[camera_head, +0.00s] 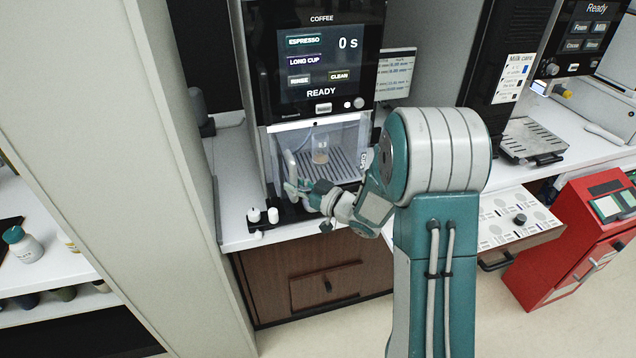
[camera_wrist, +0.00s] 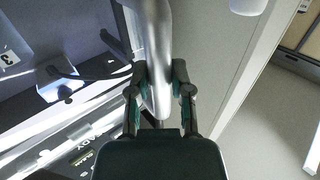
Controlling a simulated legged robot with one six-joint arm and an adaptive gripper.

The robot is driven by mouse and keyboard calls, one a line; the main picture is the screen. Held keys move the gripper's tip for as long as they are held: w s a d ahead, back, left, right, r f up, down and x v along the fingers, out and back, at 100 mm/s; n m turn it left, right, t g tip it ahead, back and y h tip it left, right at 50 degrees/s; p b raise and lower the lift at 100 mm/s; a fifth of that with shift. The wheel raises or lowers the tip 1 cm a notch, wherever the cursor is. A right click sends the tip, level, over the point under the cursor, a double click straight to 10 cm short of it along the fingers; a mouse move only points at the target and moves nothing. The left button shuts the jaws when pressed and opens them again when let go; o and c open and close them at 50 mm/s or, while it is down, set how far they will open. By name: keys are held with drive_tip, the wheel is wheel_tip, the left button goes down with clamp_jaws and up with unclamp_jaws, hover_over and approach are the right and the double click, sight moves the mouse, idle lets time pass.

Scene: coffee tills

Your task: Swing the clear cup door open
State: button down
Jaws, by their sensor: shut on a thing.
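The clear cup door (camera_head: 345,138) is at the front of the coffee machine's cup bay, under the screen. I cannot tell whether it stands shut or slightly ajar. A clear cup (camera_head: 320,152) with some brown in it shows on the slatted drip tray (camera_head: 345,166) behind it. A pale upright handle (camera_head: 290,165) stands at the door's left side. My gripper (camera_head: 298,190) is at the handle's lower part. In the wrist view, my gripper (camera_wrist: 160,78) has its two fingers closed on either side of the grey handle bar (camera_wrist: 158,40).
The coffee machine (camera_head: 318,60) reads READY and 0 s. Small white knobs (camera_head: 262,214) stand on the counter (camera_head: 232,200) below left. A grey wall panel (camera_head: 110,130) rises close on the left.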

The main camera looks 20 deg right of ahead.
drive_tip(key=shift+v, duration=1.8)
drive_tip(key=shift+s+a, duration=0.1)
drive_tip(key=shift+a, duration=0.05)
drive_tip(key=v, duration=0.6)
drive_tip(key=shift+d, duration=0.25)
drive_tip(key=shift+r, duration=0.1)
drive_tip(key=s+d, duration=0.3)
drive_tip(key=d, duration=0.2)
drive_tip(key=shift+d, duration=0.2)
drive_tip(key=shift+s, duration=0.1)
